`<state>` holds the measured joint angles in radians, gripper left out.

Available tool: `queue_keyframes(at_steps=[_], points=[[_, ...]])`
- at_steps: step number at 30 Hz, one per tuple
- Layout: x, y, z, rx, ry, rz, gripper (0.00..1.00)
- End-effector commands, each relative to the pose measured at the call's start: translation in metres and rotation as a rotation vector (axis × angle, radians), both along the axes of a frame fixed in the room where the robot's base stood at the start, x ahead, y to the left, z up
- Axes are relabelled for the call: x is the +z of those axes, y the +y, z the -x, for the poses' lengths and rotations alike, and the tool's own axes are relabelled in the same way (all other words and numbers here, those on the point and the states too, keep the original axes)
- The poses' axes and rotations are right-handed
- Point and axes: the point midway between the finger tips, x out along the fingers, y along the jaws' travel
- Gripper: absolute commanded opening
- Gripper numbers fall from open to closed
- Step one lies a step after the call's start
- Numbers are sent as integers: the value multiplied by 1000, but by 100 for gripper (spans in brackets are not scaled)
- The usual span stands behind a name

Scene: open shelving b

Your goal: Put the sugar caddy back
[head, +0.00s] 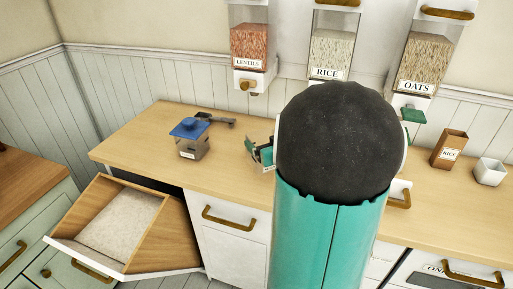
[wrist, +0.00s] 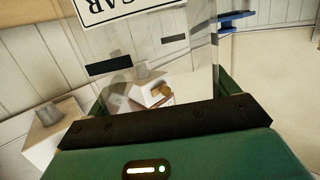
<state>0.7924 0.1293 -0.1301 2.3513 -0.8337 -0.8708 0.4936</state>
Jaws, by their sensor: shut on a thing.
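The sugar caddy (wrist: 130,10) fills the upper part of the wrist view. It is a clear-walled box with a white label, upside down in the picture, whose visible letters match the end of "SUGAR". My gripper (wrist: 165,105) has its green fingers on either side of the caddy and is shut on it. In the head view my gripper (head: 256,152) shows beside my arm, over the counter. My arm hides most of the caddy there, and I cannot tell whether its base touches anything.
An open drawer (head: 125,222) juts out below. Lentils (head: 249,45), rice (head: 331,55) and oats (head: 424,65) dispensers hang on the wall. A brown rice box (head: 449,149) and white cup (head: 490,172) stand right.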

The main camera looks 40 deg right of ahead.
Motion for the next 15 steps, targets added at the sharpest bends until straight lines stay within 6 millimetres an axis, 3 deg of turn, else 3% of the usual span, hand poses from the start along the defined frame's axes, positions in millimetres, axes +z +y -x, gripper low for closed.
queue_keyframes(at_steps=[3, 11, 15], points=[[-16, -13, -5, 0, 0, -2, 15], [-30, -25, -9, 0, 0, 0, 15], [-53, -24, -9, 0, 1, -4, 15]])
